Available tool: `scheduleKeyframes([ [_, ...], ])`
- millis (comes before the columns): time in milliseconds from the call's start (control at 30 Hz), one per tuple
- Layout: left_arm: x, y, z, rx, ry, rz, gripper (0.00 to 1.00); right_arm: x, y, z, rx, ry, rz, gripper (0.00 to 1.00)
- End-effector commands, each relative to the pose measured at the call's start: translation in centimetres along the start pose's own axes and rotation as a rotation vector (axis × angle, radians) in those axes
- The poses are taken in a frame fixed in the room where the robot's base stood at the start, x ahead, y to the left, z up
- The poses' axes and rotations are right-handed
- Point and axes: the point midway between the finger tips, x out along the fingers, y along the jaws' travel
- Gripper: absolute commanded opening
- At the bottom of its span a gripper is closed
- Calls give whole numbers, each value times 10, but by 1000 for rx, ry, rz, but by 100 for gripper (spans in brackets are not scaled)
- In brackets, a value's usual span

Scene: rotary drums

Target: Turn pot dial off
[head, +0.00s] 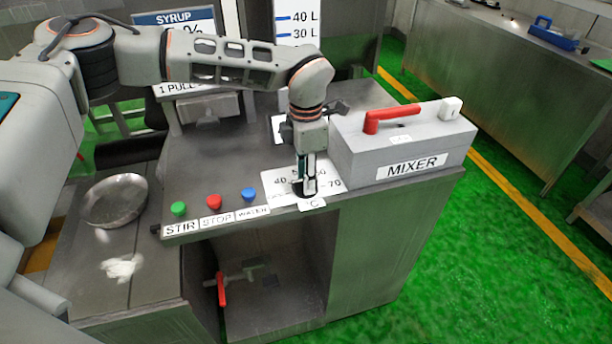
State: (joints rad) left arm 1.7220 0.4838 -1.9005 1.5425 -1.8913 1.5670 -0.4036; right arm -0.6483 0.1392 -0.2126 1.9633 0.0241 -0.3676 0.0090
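The pot dial (297,190) is a small dark knob on a white scale plate (277,183) with temperature numbers and a "°C" label, at the front edge of the grey counter. My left gripper (306,185) points straight down over the dial, its fingertips at the dial. The fingers hide much of the dial and part of the scale, so its setting cannot be read. Whether the fingers are closed on the dial or only around it cannot be told. My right gripper is not in view.
A grey MIXER box (405,145) with a red lever (392,117) stands just right of the gripper. Green, red and blue buttons (213,202) line the front edge at left. A red-handled valve (222,288) is below. A metal pan (114,200) sits at left.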

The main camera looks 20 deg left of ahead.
Motion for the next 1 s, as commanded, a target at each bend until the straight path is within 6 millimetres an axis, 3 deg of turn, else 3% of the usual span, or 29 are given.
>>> scheduleKeyframes([
  [267, -8, 0, 0, 1, -1, 2, 29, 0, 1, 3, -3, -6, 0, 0],
  [700, -90, 1, 0, 0, -1, 3, 29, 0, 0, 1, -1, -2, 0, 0],
  [1000, -119, 0, 0, 0, 0, 0, 29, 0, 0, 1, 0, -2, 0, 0],
])
